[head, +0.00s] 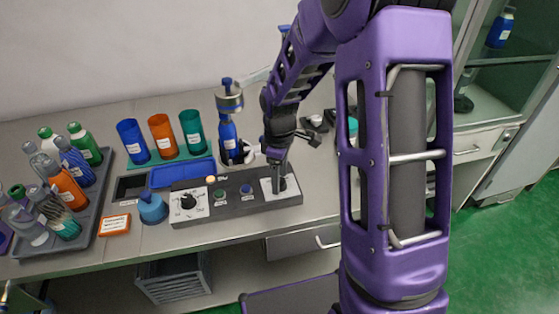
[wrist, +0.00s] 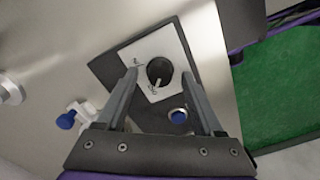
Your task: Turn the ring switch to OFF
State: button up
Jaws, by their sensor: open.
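A round black knob (wrist: 161,70) with a pale pointer mark sits on a white label plate (wrist: 149,49), between the fingertips of my gripper (wrist: 160,76) in the wrist view. The pointer slants down and left toward the lower of two small labels, whose words I cannot read surely. My gripper is open, one finger on each side of the knob; I cannot tell whether they touch it. In the head view my gripper (head: 276,180) stands over the right end of the dark control panel (head: 232,210) and largely hides this knob.
A second dial (head: 188,202) sits at the panel's left end, with green and blue buttons (head: 246,189) between. A blue bottle and metal applicator (head: 229,100) stand behind. Blue, orange and teal cups (head: 162,136) and a bottle tray (head: 92,222) are left.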

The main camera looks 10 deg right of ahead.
notch_tip(320, 180, up, 17)
jog(key=p, duration=0.2)
jog(key=shift+r, duration=0.1)
dwell(0.4)
